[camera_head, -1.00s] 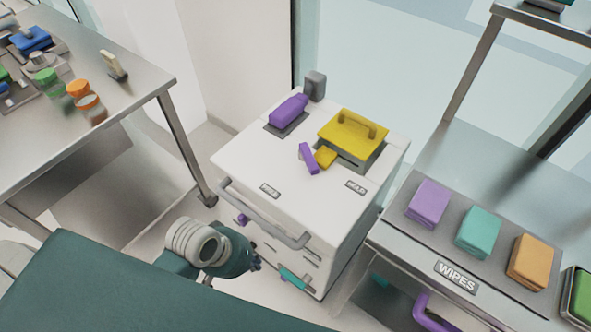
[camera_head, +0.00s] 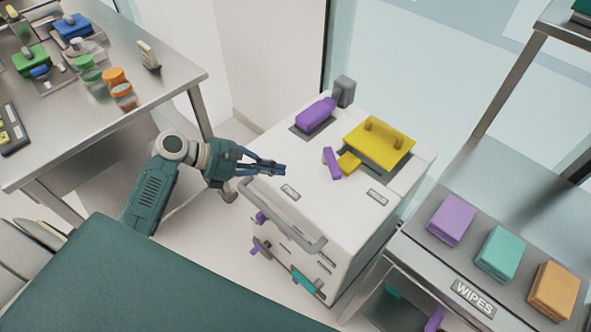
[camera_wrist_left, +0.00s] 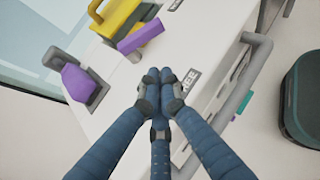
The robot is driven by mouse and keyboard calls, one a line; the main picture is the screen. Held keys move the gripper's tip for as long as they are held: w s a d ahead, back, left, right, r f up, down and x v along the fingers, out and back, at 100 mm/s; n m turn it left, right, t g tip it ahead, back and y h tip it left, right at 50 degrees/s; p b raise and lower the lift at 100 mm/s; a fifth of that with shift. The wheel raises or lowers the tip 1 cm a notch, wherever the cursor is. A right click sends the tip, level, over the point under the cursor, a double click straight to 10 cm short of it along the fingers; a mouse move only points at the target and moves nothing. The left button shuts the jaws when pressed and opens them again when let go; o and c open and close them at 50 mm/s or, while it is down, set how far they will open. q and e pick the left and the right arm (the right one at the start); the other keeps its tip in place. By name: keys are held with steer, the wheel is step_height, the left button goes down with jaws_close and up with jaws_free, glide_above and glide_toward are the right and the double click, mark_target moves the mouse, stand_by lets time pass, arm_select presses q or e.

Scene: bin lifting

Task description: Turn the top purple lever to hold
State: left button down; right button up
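The top purple lever (camera_head: 332,164) sits on top of the white bin cabinet (camera_head: 270,218), beside a yellow block. It points toward the front edge, between two small label plates. The left label (camera_head: 290,192) reads FREE in the wrist view (camera_wrist_left: 187,82); the right label (camera_head: 377,197) read HOLD in the earlier head view. My left gripper (camera_head: 280,168) is above the cabinet's left front edge, left of the lever and apart from it. Its fingers are together and empty. In the left wrist view, the fingertips (camera_wrist_left: 159,76) are below the lever (camera_wrist_left: 140,36). My right gripper is not visible.
A grey handle bar (camera_head: 285,222) runs along the cabinet front. A yellow block with a handle (camera_head: 380,145) and a purple block (camera_head: 315,114) stand on top behind the lever. A metal table (camera_head: 150,95) is left, a wipes shelf (camera_head: 425,250) right.

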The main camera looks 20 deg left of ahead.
mark_target(331, 166)
arm_select(q)
steer(key=x, duration=0.9)
steer(key=shift+r, duration=0.1)
steer(key=shift+w+d+p, duration=0.45)
steer(key=shift+w+d, duration=0.25)
steer(key=shift+d, duration=0.3)
steer(key=shift+w+d, duration=0.45)
steer(key=shift+d, duration=0.2)
